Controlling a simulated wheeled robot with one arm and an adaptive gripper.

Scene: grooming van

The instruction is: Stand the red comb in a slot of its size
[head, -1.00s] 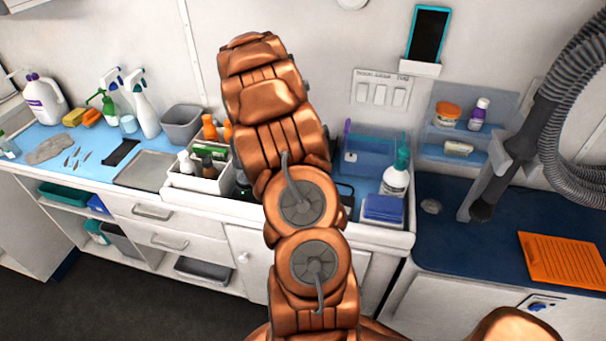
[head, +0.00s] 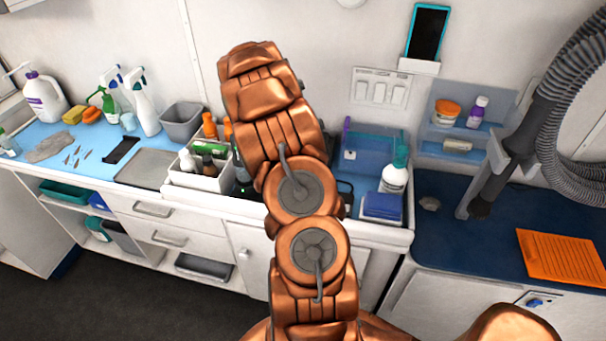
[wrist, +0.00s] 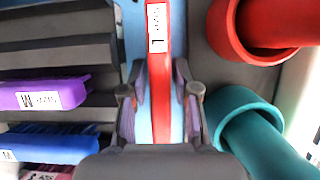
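The comb's lower end is hidden by my gripper. At the left of the wrist view is a dark grey slotted rack (wrist: 60,52) with open gaps. A purple comb (wrist: 40,92) labelled M and a blue comb (wrist: 50,147) lie across its lower part. In the head view my arm hides gripper and comb.
A red cup-like tube (wrist: 235,35) and a teal one (wrist: 245,120) stand close on the right in the wrist view. On the counter are a white bottle caddy (head: 195,180), a blue bin (head: 370,150) and a pump bottle (head: 394,180).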

